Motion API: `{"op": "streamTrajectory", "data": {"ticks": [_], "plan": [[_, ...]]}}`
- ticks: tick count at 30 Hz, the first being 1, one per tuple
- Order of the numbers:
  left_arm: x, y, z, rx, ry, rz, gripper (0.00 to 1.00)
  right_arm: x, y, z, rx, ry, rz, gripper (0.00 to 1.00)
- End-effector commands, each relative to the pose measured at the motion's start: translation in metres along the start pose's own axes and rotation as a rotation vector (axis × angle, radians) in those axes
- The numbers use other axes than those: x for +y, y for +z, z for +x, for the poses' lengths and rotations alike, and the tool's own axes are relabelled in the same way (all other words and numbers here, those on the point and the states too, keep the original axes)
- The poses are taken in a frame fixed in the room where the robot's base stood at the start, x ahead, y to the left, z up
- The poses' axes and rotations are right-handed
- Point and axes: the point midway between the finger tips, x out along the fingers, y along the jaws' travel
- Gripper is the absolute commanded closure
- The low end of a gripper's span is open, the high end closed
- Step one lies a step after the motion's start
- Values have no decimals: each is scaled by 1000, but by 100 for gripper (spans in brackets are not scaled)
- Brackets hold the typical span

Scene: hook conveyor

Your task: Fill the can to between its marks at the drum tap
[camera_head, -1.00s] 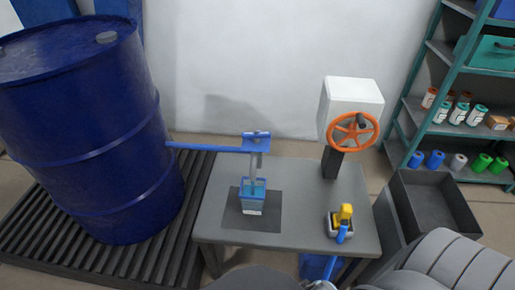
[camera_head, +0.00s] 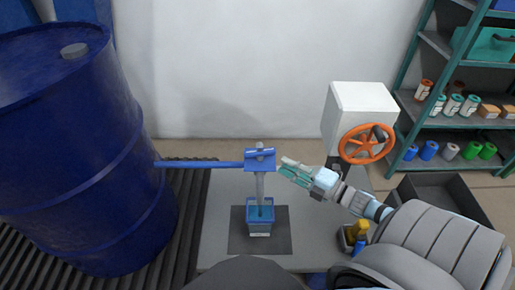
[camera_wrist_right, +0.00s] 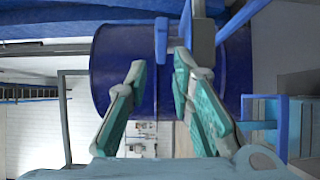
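The blue drum (camera_head: 85,150) stands at the left, and a blue pipe (camera_head: 200,164) runs from it to the tap (camera_head: 260,158). A grey vertical piece reaches down from the tap into the blue can (camera_head: 260,228), which stands on a dark mat (camera_head: 240,243). The can's marks and liquid level are too small to read. My right gripper (camera_head: 283,168) is just right of the tap. In the wrist view my right gripper (camera_wrist_right: 160,68) has its teal fingers apart, with a blue tap part (camera_wrist_right: 161,40) ahead of the gap. My left gripper is out of view.
The grey table (camera_head: 215,205) carries a white box (camera_head: 358,108) with an orange handwheel (camera_head: 366,143) at the back right. Yellow and blue items (camera_head: 357,232) lie beneath my right arm. A shelf (camera_head: 445,47) with cans and a dark bin (camera_head: 447,190) stand at the right.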

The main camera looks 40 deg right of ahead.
Motion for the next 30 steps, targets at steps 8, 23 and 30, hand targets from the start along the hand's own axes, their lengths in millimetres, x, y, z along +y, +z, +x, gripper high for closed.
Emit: {"op": "streamTrajectory", "data": {"ticks": [8,23,30], "plan": [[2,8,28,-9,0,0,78,-3,0,68,0,6,1,78],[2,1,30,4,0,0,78,-1,0,106,-1,0,3,78],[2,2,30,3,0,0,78,-1,0,105,-1,0,3,100]]}}
